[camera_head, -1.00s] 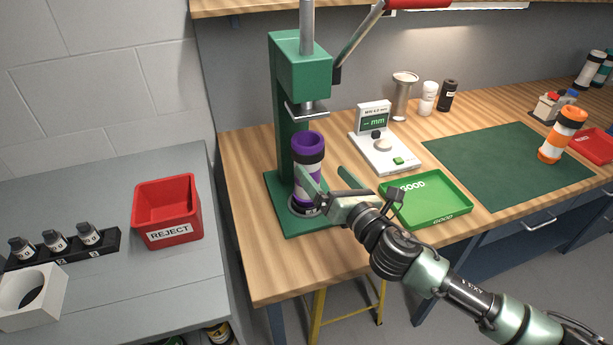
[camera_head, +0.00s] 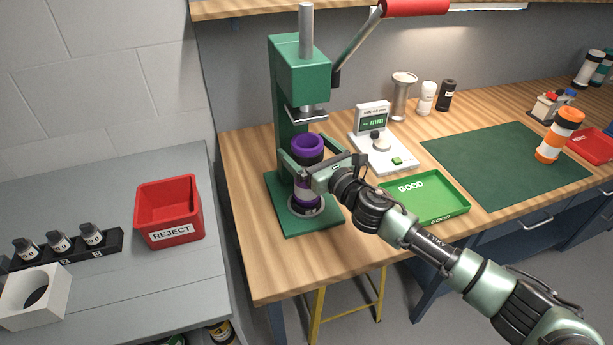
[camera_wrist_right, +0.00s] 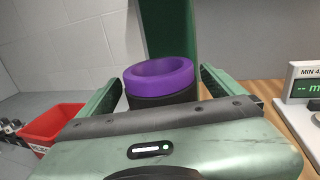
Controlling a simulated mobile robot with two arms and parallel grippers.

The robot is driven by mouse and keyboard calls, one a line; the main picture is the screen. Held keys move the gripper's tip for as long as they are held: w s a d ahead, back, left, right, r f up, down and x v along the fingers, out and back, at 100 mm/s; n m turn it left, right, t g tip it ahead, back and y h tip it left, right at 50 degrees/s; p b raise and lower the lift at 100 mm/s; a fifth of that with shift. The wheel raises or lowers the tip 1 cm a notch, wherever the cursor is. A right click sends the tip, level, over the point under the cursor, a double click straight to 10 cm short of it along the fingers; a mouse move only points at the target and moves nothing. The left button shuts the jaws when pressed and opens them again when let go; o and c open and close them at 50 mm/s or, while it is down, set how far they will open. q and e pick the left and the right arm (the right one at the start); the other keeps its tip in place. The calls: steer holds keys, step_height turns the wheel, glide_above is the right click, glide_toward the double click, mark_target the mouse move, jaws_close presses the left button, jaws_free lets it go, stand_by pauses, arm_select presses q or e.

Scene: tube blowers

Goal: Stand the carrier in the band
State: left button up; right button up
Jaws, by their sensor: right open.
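The purple-rimmed carrier (camera_head: 308,170) stands upright on the base of the green press, under its ram. Its lower end sits at a light ring (camera_head: 307,209) on the press base. My right gripper (camera_head: 296,160) is open, with one finger on each side of the carrier's upper body. In the right wrist view, the carrier's purple rim (camera_wrist_right: 159,75) shows between the two fingers (camera_wrist_right: 155,100). Whether the fingers touch it cannot be told. An orange and white carrier (camera_head: 560,136) stands on the green mat at the right. My left gripper is out of view.
The green press (camera_head: 302,65) rises behind the carrier, its red-handled lever up. A gauge (camera_head: 382,150), a green GOOD tray (camera_head: 450,207) and a green mat (camera_head: 490,165) lie right. A red REJECT bin (camera_head: 168,210) and a black rack (camera_head: 75,246) stand left.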

jaws_close()
steer(key=shift+d, duration=0.1)
steer(key=shift+r, duration=0.15)
